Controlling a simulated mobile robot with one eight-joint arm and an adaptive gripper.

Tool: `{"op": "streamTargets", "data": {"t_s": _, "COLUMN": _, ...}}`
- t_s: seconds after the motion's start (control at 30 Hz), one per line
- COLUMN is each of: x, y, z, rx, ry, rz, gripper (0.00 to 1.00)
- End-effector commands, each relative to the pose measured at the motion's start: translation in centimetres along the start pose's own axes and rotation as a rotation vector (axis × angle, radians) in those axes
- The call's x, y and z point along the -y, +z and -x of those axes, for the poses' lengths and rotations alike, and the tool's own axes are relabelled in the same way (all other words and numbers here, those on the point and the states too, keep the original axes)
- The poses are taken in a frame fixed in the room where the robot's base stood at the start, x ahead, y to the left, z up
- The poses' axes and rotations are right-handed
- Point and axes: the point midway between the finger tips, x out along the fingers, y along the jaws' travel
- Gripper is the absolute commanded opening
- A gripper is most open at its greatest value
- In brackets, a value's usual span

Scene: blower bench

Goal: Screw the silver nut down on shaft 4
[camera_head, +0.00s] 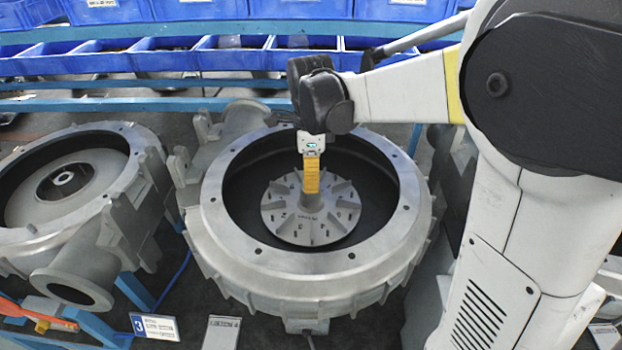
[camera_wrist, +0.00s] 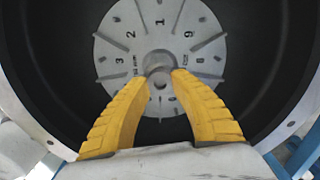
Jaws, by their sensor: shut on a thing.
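My gripper (camera_head: 311,188) points down into the open grey blower housing (camera_head: 222,225) in the middle of the head view. Its yellow fingers are at the hub of the grey finned impeller (camera_head: 285,222). In the wrist view the fingertips (camera_wrist: 161,76) are closed on the sides of a small round grey piece, which I take to be the silver nut (camera_wrist: 160,61), at the impeller's centre. The fingers hide its sides, and shaft 4 beneath it cannot be made out. I cannot tell how far down the nut sits. Numbers mark the impeller face (camera_wrist: 125,35).
The housing's raised rim (camera_head: 395,235) surrounds my gripper, with dark free room between wall and impeller. Another blower housing (camera_head: 115,190) stands at left, by a sign marked 3 (camera_head: 155,326). Blue bins (camera_head: 130,60) line the back. A placard (camera_head: 221,332) stands in front.

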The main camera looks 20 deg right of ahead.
Motion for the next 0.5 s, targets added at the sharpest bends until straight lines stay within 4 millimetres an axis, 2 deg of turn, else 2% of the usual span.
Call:
{"op": "streamTargets", "data": {"t_s": 0.3, "x": 0.01, "y": 0.01, "z": -0.05, "rx": 0.001, "ry": 0.001, "rz": -0.605, "gripper": 0.0}}
{"op": "streamTargets", "data": {"t_s": 0.5, "x": 0.01, "y": 0.01, "z": -0.06, "rx": 0.001, "ry": 0.002, "rz": -0.895, "gripper": 0.0}}
